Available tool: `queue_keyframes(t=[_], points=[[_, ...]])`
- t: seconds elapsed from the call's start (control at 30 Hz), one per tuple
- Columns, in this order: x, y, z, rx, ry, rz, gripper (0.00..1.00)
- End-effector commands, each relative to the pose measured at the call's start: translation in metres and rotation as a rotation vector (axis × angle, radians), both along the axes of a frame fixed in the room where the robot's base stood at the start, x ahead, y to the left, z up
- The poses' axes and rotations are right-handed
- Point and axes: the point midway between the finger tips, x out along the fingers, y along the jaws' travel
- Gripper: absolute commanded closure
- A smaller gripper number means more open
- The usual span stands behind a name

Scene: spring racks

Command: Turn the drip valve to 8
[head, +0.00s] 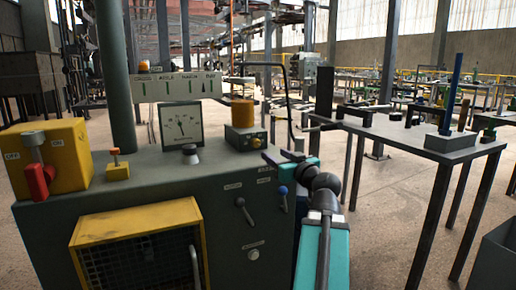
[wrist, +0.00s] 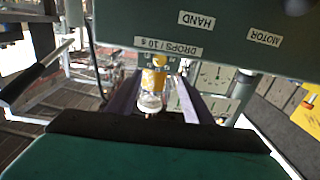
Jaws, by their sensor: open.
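In the wrist view a small fitting with a yellow body (wrist: 154,80) and a clear, glass-like end (wrist: 150,103) shows between my jaws, beside a label reading "DROPS / 10 S" (wrist: 140,44). It appears to be the drip valve. Its setting is too small to read. My gripper (wrist: 160,76) is open, one finger on each side of the fitting in the picture. I cannot tell whether they touch it. In the head view my gripper (head: 276,158) is at the right end of the green machine cabinet (head: 165,176). A yellow cylinder (head: 242,112) stands on the cabinet behind it.
The cabinet carries a dial gauge (head: 181,127), a yellow switch box with a red lever (head: 38,182), a blue-knobbed lever (head: 283,191) and a black-handled lever (head: 241,203). A yellow-framed grille (head: 140,222) is at the front. A grey table (head: 410,138) stands right, with open floor between.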

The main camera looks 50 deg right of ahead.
Motion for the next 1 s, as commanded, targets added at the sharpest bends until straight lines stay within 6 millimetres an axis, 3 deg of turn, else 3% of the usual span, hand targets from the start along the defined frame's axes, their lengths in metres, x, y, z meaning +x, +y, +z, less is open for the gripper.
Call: queue_keyframes(t=[0.5,1.0], points=[[0.002,-0.001,0.002,-0.001,0.000,0.000,0.54],[0.019,-0.007,0.004,0.000,0.001,0.001,0.54]])
